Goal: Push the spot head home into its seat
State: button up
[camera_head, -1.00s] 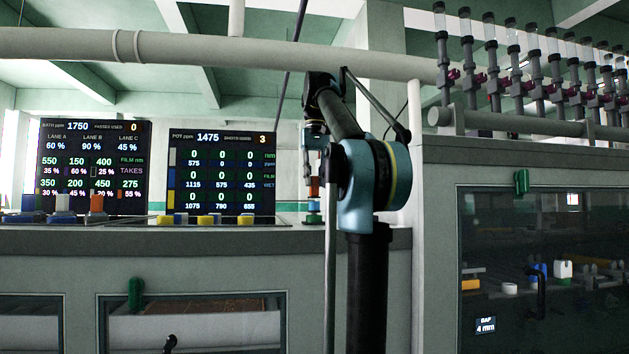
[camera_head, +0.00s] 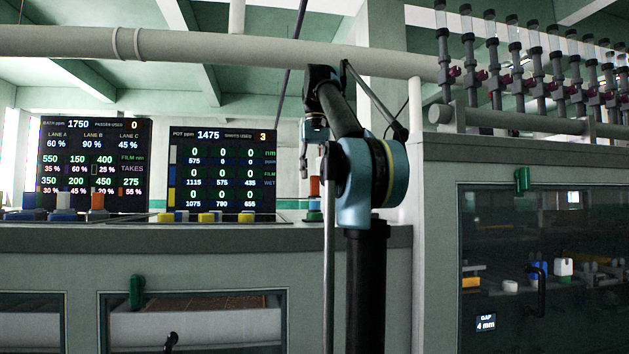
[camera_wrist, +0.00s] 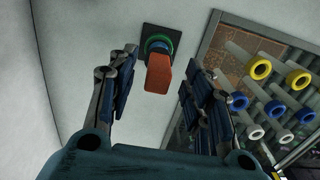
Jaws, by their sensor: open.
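The orange-topped piece that looks like the spot head (camera_head: 314,187) stands upright on the counter, partly hidden by my arm. Below the orange are a blue band and a green base. In the wrist view the orange block (camera_wrist: 158,74) rises from a green and blue collar on a dark square plate (camera_wrist: 147,31). It shows between my spread fingers but beyond their tips, and I see no contact. My gripper (camera_wrist: 153,82) is open and empty. In the head view my gripper (camera_head: 303,168) hangs left of the orange top. How deep the head sits cannot be told.
Several yellow, blue and white ring-ended cylinders (camera_wrist: 262,70) lie at the right in the wrist view. Two display boards (camera_head: 222,172) stand behind the counter (camera_head: 200,238). Colored blocks sit along the counter's left. A glass-fronted cabinet (camera_head: 540,330) is at the right.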

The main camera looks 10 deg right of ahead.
jog(key=shift+r, duration=2.75)
